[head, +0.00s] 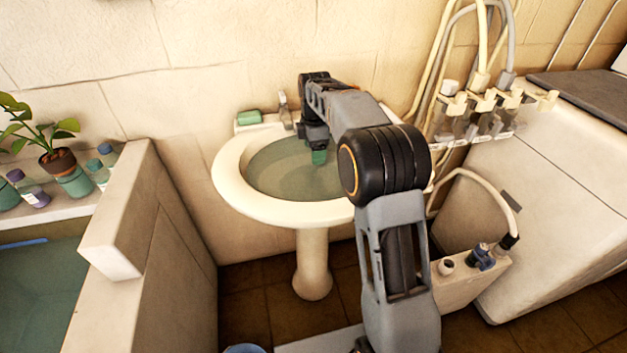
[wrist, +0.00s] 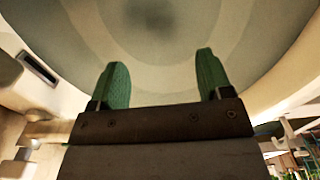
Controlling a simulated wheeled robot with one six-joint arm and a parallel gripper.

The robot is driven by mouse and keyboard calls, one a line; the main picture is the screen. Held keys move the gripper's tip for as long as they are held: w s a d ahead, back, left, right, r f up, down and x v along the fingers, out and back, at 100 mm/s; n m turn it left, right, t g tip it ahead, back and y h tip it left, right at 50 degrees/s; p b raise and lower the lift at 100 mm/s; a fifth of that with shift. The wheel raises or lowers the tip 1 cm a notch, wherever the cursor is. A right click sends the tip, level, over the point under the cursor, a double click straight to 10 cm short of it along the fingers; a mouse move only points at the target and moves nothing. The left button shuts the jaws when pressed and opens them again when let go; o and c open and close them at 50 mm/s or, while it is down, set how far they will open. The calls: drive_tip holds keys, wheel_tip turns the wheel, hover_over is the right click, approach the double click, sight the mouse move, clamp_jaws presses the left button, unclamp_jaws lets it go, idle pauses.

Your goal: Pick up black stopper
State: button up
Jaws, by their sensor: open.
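My gripper (head: 319,157) hangs over the white washbasin (head: 232,190), its green fingertips pointing down at the greenish water. In the wrist view my gripper (wrist: 160,72) is open, with nothing between the fingers. Ahead of the fingers, a dark blurred round patch shows at the bottom of the basin (wrist: 245,25). I cannot tell whether this patch is the black stopper or the drain. No stopper is clearly visible in the head view, where my arm hides part of the basin.
A green block (head: 248,117) and a tap (head: 285,112) are at the basin's back edge. A low wall (head: 120,225) stands left, with a potted plant (head: 58,160) and bottles beyond. A pale cabinet (head: 560,190) and several taps with hoses (head: 482,105) are right.

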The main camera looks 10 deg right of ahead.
sight(315, 176)
wheel_tip(315, 176, down, 11)
drive_tip(key=shift+r+b, duration=0.15)
drive_tip(key=shift+b, duration=0.75)
drive_tip(key=shift+c, duration=0.3)
drive_tip(key=c, duration=0.9)
drive_tip(key=shift+c, duration=0.2)
